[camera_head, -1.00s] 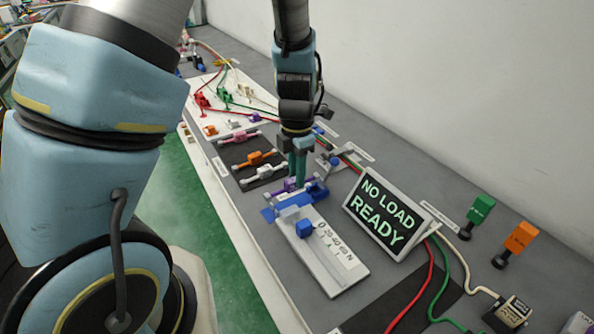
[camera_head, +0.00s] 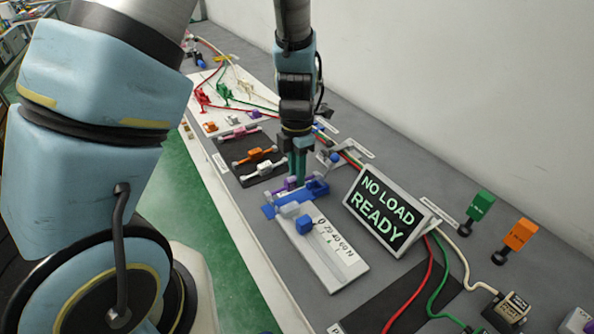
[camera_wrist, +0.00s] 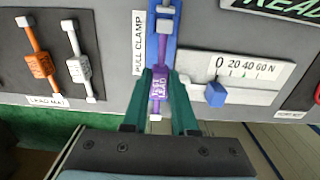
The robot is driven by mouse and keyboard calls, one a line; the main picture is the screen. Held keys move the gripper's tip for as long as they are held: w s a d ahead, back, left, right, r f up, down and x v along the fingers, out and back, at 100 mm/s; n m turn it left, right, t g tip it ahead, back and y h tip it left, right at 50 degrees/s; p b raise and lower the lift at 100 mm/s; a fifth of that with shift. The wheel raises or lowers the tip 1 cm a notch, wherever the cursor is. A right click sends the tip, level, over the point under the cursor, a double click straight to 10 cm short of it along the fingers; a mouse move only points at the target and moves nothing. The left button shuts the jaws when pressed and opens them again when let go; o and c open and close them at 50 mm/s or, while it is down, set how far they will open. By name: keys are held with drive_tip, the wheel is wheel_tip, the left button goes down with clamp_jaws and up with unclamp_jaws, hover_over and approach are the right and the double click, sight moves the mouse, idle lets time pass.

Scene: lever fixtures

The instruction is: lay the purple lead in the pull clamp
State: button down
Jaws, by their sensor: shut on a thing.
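The purple lead (camera_wrist: 159,87) is held between the two fingers of my gripper (camera_wrist: 161,100) in the wrist view. Its far end lines up with the blue pull clamp (camera_wrist: 176,30), over its blue strip. Whether it rests in the clamp or hovers just above it, I cannot tell. In the head view my gripper (camera_head: 298,178) points down beside the blue clamp (camera_head: 317,190), and only a bit of the purple lead (camera_head: 281,186) shows. My fingers hide the rest.
The white force scale (camera_head: 330,262) with its blue slider (camera_head: 304,225) adjoins the clamp. An orange lead (camera_head: 259,155) and others lie on the dark lead mat (camera_head: 245,178). The "NO LOAD READY" sign (camera_head: 385,213) stands to the right.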

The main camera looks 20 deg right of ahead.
drive_tip(key=shift+f, duration=0.45)
drive_tip(key=shift+f+b, duration=0.3)
drive_tip(key=shift+b, duration=0.05)
drive_tip(key=shift+f, duration=0.15)
idle(0.5)
drive_tip(key=shift+f, duration=0.4)
drive_tip(key=shift+f+b, duration=0.4)
drive_tip(key=shift+f, duration=0.4)
